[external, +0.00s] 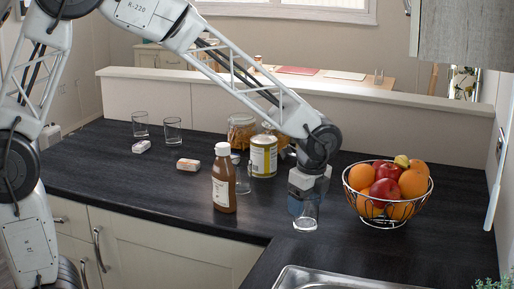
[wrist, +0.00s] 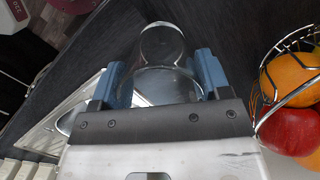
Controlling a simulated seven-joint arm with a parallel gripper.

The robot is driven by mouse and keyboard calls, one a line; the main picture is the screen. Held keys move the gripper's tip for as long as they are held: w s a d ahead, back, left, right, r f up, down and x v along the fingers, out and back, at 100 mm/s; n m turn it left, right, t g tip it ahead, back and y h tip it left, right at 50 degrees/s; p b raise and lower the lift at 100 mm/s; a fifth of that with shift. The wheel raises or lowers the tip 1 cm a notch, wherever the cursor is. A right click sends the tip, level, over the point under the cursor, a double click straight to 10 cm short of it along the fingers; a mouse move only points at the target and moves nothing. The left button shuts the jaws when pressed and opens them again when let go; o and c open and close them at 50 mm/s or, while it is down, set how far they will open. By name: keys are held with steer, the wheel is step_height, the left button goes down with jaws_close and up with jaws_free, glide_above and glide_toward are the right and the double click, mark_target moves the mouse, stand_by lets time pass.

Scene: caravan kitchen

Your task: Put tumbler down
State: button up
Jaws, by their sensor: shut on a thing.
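A clear glass tumbler (external: 306,224) is between the fingers of my gripper (external: 304,205), just over or on the dark worktop (external: 130,180); I cannot tell whether its base touches. In the wrist view the tumbler (wrist: 163,60) lies between the two blue fingertips of my gripper (wrist: 166,75). My gripper is shut on it. Two more clear tumblers stand at the back left, one (external: 140,124) beside the other (external: 173,131). Another clear glass (external: 242,180) stands behind the brown bottle, partly hidden.
A wire fruit basket (external: 349,198) stands close to the right of my gripper. A brown bottle (external: 224,185) and a can (external: 263,157) stand to its left, with jars (external: 240,130) behind. A sink (external: 330,279) lies in front.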

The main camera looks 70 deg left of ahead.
mark_target(308, 214)
stand_by(0.3)
steer(key=shift+w+f, duration=0.1)
steer(key=shift+w, duration=0.4)
steer(key=shift+f, duration=1.65)
steer(key=shift+f, duration=0.1)
steer(key=o, duration=1.1)
steer(key=shift+f, duration=0.1)
steer(key=r, duration=0.4)
steer(key=d+r, duration=0.1)
steer(key=r, duration=0.7)
steer(key=shift+w+d+r, duration=0.15)
steer(key=shift+w, duration=0.05)
